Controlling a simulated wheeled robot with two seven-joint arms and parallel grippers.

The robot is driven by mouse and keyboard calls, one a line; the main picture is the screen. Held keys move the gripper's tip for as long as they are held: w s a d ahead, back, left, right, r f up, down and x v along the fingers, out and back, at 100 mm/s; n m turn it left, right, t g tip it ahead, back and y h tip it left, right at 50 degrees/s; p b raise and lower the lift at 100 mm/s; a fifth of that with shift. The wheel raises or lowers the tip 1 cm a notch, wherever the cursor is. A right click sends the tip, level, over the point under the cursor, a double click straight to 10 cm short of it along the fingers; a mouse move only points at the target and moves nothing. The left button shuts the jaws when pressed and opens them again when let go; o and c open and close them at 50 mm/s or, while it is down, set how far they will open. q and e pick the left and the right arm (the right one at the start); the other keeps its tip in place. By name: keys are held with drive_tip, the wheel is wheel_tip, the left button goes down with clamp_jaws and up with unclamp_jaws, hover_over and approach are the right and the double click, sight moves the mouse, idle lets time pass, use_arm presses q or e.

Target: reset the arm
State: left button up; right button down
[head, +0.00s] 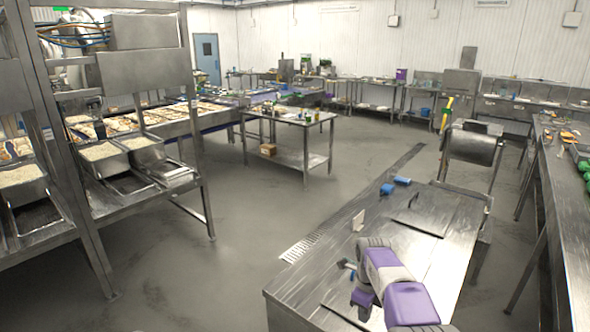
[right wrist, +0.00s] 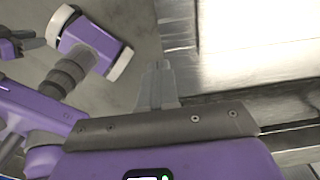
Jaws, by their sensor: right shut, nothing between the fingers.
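My right arm, purple and grey, comes in from the bottom right of the head view over the near metal table (head: 290,292). My right gripper (head: 347,266) is over the left part of that table and looks small there. In the right wrist view its grey fingers (right wrist: 157,85) are together with nothing between them. A second purple arm shows at the upper left of the right wrist view. Grey finger-like parts at its end look like my left gripper (right wrist: 32,43), but its opening is unclear. The head view does not show my left gripper.
Blue items (head: 387,189) and a small white piece (head: 358,220) lie on the near table. A steel rack with rice trays (head: 103,150) stands at left, and a long bench (head: 570,215) at right. The floor (head: 235,245) between rack and near table is clear.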

drive_tip(key=s+f+n+y, duration=0.1)
drive_tip(key=s+f+n, duration=0.35)
drive_tip(key=f, duration=0.65)
drive_tip(key=s+f+n+y, duration=0.1)
drive_tip(key=s+f+n, duration=0.4)
drive_tip(key=f, duration=0.7)
use_arm(q)
drive_tip(key=shift+w+f+b, duration=0.15)
drive_tip(key=shift+f+b, duration=0.4)
use_arm(e)
drive_tip(key=s+a+f+n, duration=0.2)
drive_tip(key=s+a+n, duration=0.1)
drive_tip(key=s, duration=0.3)
drive_tip(key=s+a+f+n+y, duration=0.1)
drive_tip(key=s+a+f+n, duration=0.1)
drive_tip(key=s+n, duration=0.4)
drive_tip(key=s+a+f+n+y, duration=0.1)
drive_tip(key=s+a+f+n, duration=0.2)
drive_tip(key=s, duration=0.4)
drive_tip(key=shift+s+a+f+n+t, duration=0.25)
drive_tip(key=shift+s+a+n+t, duration=0.1)
drive_tip(key=shift+n, duration=0.4)
